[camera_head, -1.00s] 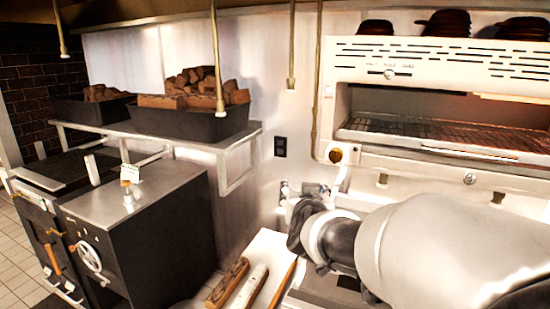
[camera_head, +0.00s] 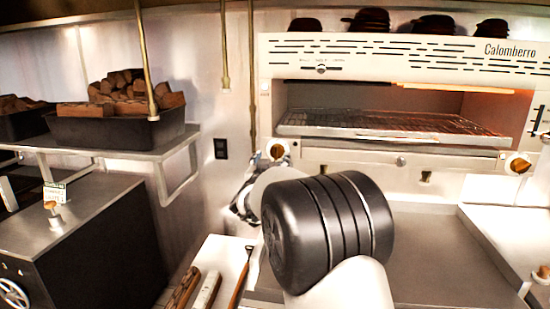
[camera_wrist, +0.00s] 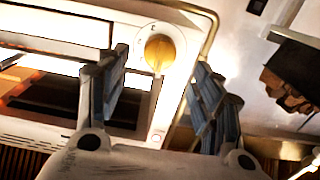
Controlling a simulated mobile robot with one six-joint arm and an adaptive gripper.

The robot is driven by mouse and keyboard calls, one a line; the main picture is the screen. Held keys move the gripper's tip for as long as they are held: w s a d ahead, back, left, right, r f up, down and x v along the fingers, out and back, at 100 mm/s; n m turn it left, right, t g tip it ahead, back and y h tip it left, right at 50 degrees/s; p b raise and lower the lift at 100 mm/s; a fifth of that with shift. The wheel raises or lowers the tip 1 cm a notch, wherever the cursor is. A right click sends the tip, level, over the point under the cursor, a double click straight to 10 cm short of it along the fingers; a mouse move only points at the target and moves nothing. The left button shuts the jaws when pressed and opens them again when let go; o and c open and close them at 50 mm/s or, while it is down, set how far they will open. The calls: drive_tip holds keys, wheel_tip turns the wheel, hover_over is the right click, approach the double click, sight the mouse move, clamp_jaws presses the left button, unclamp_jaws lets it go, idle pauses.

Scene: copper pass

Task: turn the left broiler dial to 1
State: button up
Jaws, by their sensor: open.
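The left broiler dial (camera_head: 277,151) is a round wooden-brown knob on a white disc at the lower left of the broiler (camera_head: 400,62). In the wrist view the dial (camera_wrist: 159,53) is orange-yellow on a pale disc with small dark marks I cannot read. My gripper (camera_wrist: 160,76) is open and empty, with a blue-grey finger on each side of the dial in the picture; no contact shows. In the head view my gripper (camera_head: 246,200) is below and left of the dial, largely hidden behind my wrist.
A second dial (camera_head: 517,164) is at the broiler's lower right. The broiler's rack (camera_head: 390,124) sits in the open, glowing cavity. A black bin (camera_head: 110,132) of wood chunks stands on a wall shelf at left. A brass pipe (camera_head: 252,80) runs down beside the broiler.

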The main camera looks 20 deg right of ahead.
sight(276, 154)
drive_tip(key=x, duration=0.6)
drive_tip(key=shift+w+d, duration=0.15)
drive_tip(key=shift+c, duration=0.4)
drive_tip(key=c, duration=1)
drive_tip(key=shift+m, duration=0.4)
drive_tip(key=m+b, duration=0.1)
drive_tip(key=m, duration=0.3)
drive_tip(key=shift+f+m, duration=0.1)
drive_tip(key=shift+m, duration=0.2)
drive_tip(key=shift+m+b, duration=1)
drive_tip(key=shift+m, duration=1.2)
